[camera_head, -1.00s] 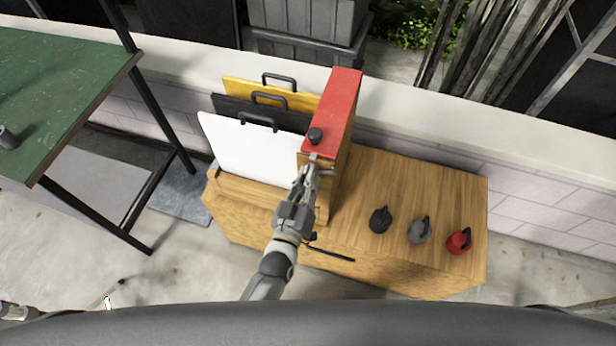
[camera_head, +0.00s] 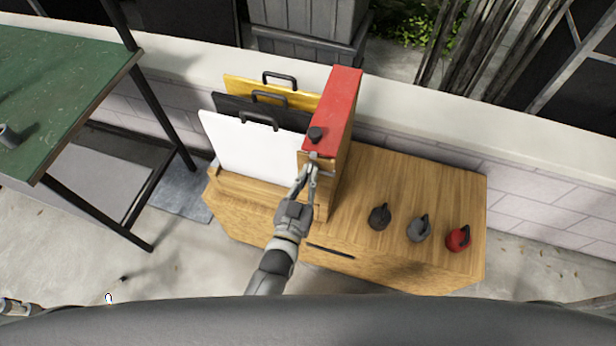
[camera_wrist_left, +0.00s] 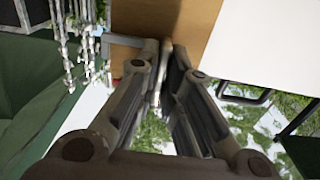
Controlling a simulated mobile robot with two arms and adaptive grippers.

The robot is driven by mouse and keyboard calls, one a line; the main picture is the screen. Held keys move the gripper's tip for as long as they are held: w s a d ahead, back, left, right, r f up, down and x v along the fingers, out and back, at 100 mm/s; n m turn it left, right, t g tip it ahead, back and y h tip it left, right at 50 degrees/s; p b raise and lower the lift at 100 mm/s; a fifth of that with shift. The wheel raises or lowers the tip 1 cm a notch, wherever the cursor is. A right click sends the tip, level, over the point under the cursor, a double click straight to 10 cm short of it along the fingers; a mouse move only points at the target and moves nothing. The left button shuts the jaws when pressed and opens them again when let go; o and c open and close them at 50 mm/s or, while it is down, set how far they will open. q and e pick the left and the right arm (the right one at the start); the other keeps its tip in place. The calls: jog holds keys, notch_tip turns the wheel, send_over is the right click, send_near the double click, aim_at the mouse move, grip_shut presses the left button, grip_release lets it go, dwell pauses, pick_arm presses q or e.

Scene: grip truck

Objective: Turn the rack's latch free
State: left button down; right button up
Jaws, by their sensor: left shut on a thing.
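The rack (camera_head: 320,190) is a wooden cabinet end with a red top (camera_head: 334,110); panels stand in slots on its left. The small grey metal latch (camera_head: 314,156) is at the front upper edge of the wooden end, just below a black knob. My left gripper (camera_head: 312,170) is in front of this end, with its fingers closed at the latch. In the left wrist view, the fingertips (camera_wrist_left: 166,48) come together against the wood, and they mostly hide the latch.
White (camera_head: 250,150), black and yellow (camera_head: 285,95) panels with handles stand left of the red top. Black (camera_head: 380,217), grey (camera_head: 419,229) and red (camera_head: 458,239) kettle-shaped weights stand on the wooden top at right. A green table (camera_head: 60,80) is at left.

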pick_arm(q)
jog(key=c, duration=1.6)
grip_release()
jog(key=shift+o, duration=0.2)
jog(key=v, duration=1.2)
